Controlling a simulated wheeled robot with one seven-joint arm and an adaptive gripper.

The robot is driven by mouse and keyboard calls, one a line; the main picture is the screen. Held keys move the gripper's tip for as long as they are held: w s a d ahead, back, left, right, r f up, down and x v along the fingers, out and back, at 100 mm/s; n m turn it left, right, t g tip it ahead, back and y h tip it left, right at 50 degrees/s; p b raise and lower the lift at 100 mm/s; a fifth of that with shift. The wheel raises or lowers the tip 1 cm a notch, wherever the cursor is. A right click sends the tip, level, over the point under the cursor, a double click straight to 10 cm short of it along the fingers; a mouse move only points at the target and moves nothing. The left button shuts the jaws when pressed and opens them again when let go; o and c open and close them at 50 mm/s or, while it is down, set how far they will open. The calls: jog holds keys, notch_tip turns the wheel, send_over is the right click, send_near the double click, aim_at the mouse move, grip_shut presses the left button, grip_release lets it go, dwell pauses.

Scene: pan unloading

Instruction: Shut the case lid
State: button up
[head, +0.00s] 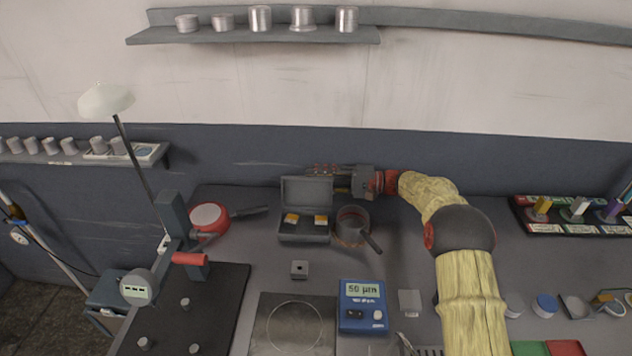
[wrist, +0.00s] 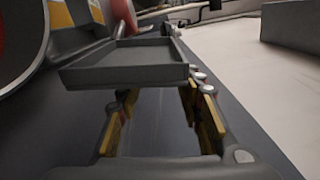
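The case (head: 304,238) is a dark grey box on the bench, holding orange-and-white pieces. Its lid (head: 307,191) stands open, roughly upright at the back edge. In the wrist view the lid (wrist: 125,68) is just beyond my fingertips. My gripper (head: 326,170) reaches in from the right, with its fingers behind the lid's top edge. In the wrist view my gripper (wrist: 158,100) has its yellow-padded fingers spread, with nothing between them. I cannot tell whether a finger touches the lid.
A saucepan (head: 352,222) stands close to the case's right, and a red pan (head: 209,217) to its left. A small grey block (head: 299,269) and a blue meter (head: 363,308) are in front. The wall (head: 270,160) is close behind my gripper.

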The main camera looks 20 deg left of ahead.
jog(key=shift+c, duration=1.2)
grip_shut()
